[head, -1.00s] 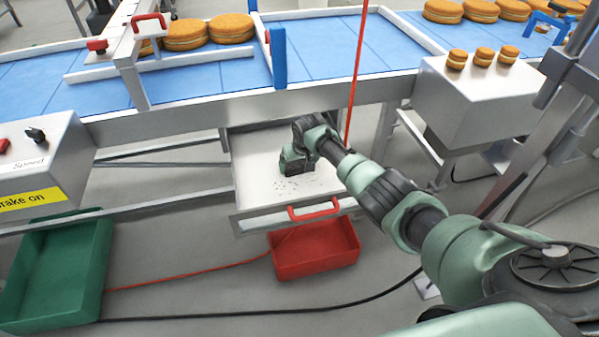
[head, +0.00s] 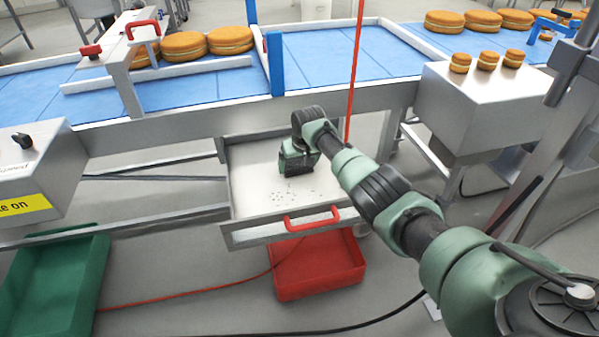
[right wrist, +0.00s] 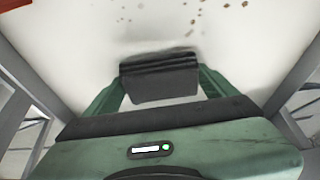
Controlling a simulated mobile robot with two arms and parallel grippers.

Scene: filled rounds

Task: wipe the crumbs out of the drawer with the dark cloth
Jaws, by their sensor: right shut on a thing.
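The drawer (head: 252,203) is pulled out under the conveyor, with a pale floor and a red handle (head: 312,219). Dark crumbs (head: 277,195) lie scattered on its floor toward the front; some show at the top of the right wrist view (right wrist: 190,24). My right gripper (head: 297,163) is inside the drawer, behind the crumbs. It is shut on the folded dark cloth (right wrist: 160,76), which shows between the green fingers in the right wrist view. The cloth is low over the drawer floor; I cannot tell whether it touches. My left gripper is not in view.
A red bin (head: 318,272) stands on the floor below the drawer front, and a green bin (head: 52,285) stands at left. A red cord (head: 355,70) hangs beside my right arm. The conveyor frame (head: 200,118) runs above the drawer's back.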

